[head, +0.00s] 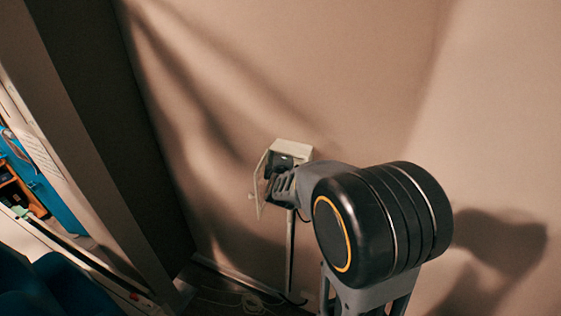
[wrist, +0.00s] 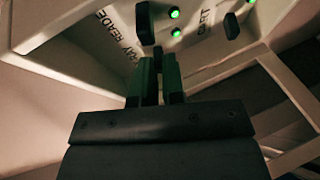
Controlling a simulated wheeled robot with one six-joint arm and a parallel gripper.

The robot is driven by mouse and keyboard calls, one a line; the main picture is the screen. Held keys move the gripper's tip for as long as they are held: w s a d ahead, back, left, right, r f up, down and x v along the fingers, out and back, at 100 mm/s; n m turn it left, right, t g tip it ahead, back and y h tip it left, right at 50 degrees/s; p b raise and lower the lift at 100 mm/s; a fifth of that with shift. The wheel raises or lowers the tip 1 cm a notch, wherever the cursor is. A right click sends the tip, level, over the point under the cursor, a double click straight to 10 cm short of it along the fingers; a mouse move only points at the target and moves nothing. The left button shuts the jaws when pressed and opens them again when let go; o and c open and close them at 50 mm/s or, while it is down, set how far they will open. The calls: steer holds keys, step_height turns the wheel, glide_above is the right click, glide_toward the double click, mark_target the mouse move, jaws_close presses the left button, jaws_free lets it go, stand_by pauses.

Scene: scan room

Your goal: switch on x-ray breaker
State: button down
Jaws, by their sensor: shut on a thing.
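The breaker box (head: 294,149) is a pale box on the wall with its door (head: 262,190) swung open to the left. In the wrist view its panel (wrist: 190,50) carries black switches, green lights and printed labels, "READER" and what looks like "RAY" among them. One black switch (wrist: 145,22) stands just beyond my fingertips; another (wrist: 231,25) is at the right. My gripper (wrist: 159,58) is at the panel, its fingers close together and shut on what appears to be a breaker switch, mostly hidden between them. In the head view my arm covers part of the box.
Green lights (wrist: 175,13) glow beside the switches. The open door and box rim stand close around my gripper. A pipe (head: 290,245) runs down the wall below the box. A loose cable (head: 250,302) lies on the floor. A dark doorway edge (head: 105,130) is at the left.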

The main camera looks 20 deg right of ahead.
stand_by(0.4)
steer(key=c, duration=1.5)
jaws_free()
steer(key=shift+d, duration=0.2)
steer(key=shift+a, duration=0.15)
steer(key=shift+s, duration=0.1)
steer(key=b+v, duration=0.2)
steer(key=v, duration=1.1)
steer(key=shift+s+r+b, duration=0.15)
steer(key=shift+s+b, duration=0.1)
steer(key=shift+b, duration=0.15)
